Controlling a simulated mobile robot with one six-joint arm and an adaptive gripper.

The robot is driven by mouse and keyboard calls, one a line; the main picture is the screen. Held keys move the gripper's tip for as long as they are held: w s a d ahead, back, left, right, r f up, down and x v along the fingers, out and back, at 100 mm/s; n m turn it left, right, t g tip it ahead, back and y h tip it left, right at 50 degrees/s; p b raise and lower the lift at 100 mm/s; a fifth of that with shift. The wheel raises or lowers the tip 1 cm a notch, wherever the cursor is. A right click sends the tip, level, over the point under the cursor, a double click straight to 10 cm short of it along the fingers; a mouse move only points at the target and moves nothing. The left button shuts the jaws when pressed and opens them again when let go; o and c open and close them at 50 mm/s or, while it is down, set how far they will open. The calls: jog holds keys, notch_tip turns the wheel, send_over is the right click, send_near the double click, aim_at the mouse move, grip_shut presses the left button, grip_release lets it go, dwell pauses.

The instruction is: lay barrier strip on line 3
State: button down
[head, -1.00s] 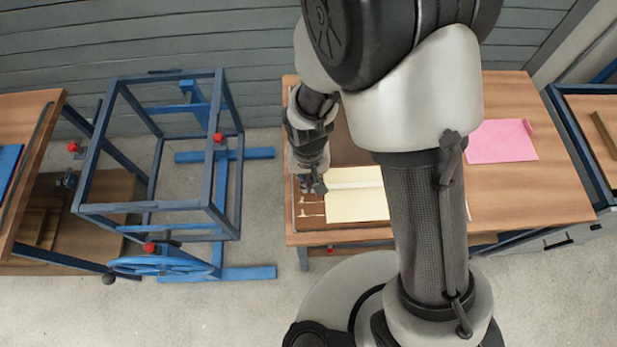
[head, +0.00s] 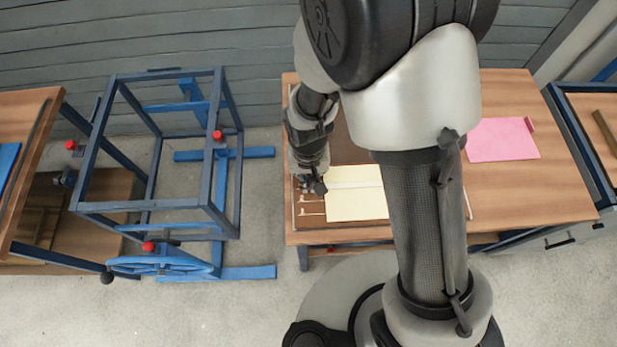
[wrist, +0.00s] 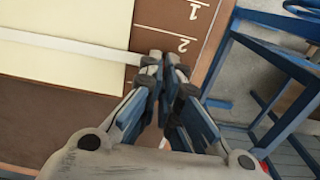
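The white barrier strip (head: 352,184) lies across a cream sheet (head: 358,206) on a brown board. It also shows in the wrist view (wrist: 68,44), running from the left edge to my fingers. My gripper (head: 318,188) is at the strip's left end in the head view. In the wrist view my gripper's fingertips (wrist: 167,62) are close together over the strip's end, which they hide. They look shut on it. White marks for line 1 (wrist: 197,4) and line 2 (wrist: 180,40) show on the board (wrist: 60,110). No mark for line 3 is visible; my fingers cover that area.
A pink sheet (head: 502,139) lies on the wooden table (head: 540,185) at the right. A blue frame with red knobs (head: 150,205) stands on the floor to the left, apart from the table. My arm hides the table's middle.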

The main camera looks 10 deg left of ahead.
jog(key=c, duration=1.7)
grip_release()
jog(key=shift+o, duration=0.3)
jog(key=o, duration=0.3)
jog(key=shift+r, duration=0.1)
jog(key=shift+r+p, duration=2.7)
jog(key=shift+r, duration=0.7)
jog(key=shift+r, duration=0.1)
